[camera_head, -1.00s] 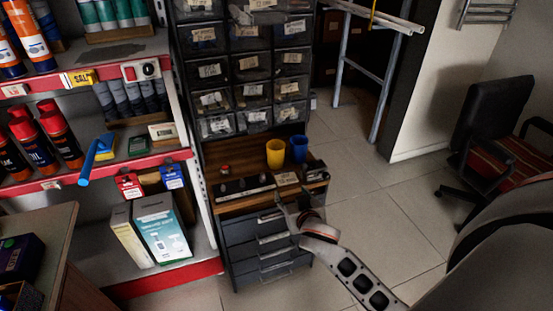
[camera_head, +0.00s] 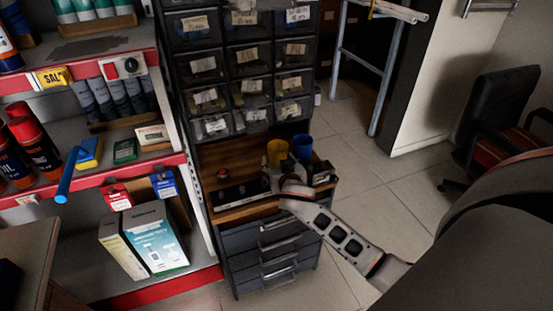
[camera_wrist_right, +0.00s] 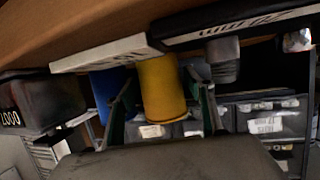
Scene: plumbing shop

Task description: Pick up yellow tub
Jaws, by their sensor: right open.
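The yellow tub (camera_head: 277,153) stands upright on the wooden ledge of the dark drawer cabinet, just left of a blue cup (camera_head: 302,147). My right gripper (camera_head: 283,178) is in front of the tub, at the ledge's front edge, and its arm hides part of that edge. In the right wrist view the yellow tub (camera_wrist_right: 162,90) appears between the two spread fingers of my right gripper (camera_wrist_right: 164,105), with a gap on each side. How deep it sits between them is hard to tell. The blue cup (camera_wrist_right: 104,92) is partly hidden behind the left finger there. My left gripper does not show.
A black divided tray with labels (camera_head: 240,193) lies along the ledge's front. Labelled drawers (camera_head: 250,85) rise behind the ledge. A red-edged shelf (camera_head: 130,175) with boxes and bottles stands at left. Open floor (camera_head: 390,215) lies to the right, before a black chair (camera_head: 500,120).

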